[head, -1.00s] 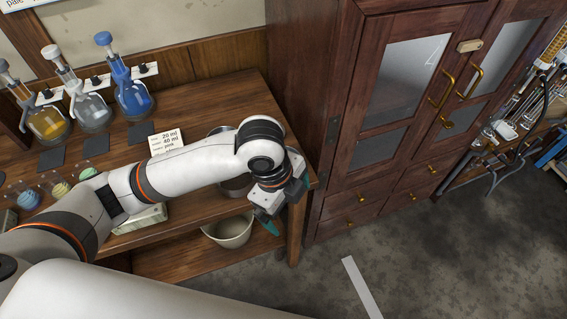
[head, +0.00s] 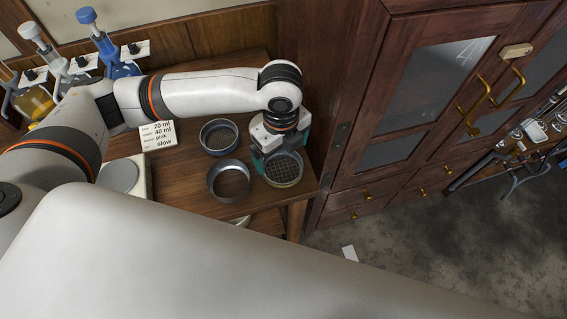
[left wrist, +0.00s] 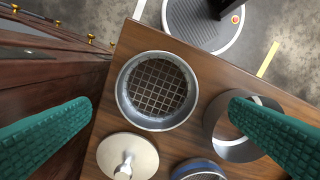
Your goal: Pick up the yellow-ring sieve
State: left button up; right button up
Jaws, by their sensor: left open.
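A round sieve with a wire mesh (head: 285,180) stands at the right end of the wooden bench in the head view. Its mesh shows clearly in the left wrist view (left wrist: 157,88); its rim looks grey, and I cannot make out a clear yellow ring. My left gripper (head: 280,145) is above it, open and empty. In the left wrist view its two teal fingers (left wrist: 160,105) are spread on either side of the sieve, apart from it. A grey ring sieve (head: 229,181) and a blue-rimmed one (head: 219,137) stand to the left. My right gripper is not in view.
A pale knobbed lid (left wrist: 128,156) lies close to the mesh sieve. A text card (head: 157,135) and a balance (head: 122,178) are further left on the bench (head: 190,165). A dark wooden cabinet (head: 350,120) rises just right of the gripper. Flasks stand at the back left.

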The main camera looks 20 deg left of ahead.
aim_at(282, 170)
pick_arm(q)
jog(key=shift+f, duration=1)
jog(key=shift+w+f, duration=0.15)
jog(key=shift+f, duration=0.15)
notch_tip(282, 170, down, 4)
jog(key=shift+f+p, duration=0.15)
jog(key=shift+p, duration=0.5)
jog(key=shift+f, duration=0.25)
jog(key=shift+w+f, duration=0.1)
jog(key=c, duration=0.8)
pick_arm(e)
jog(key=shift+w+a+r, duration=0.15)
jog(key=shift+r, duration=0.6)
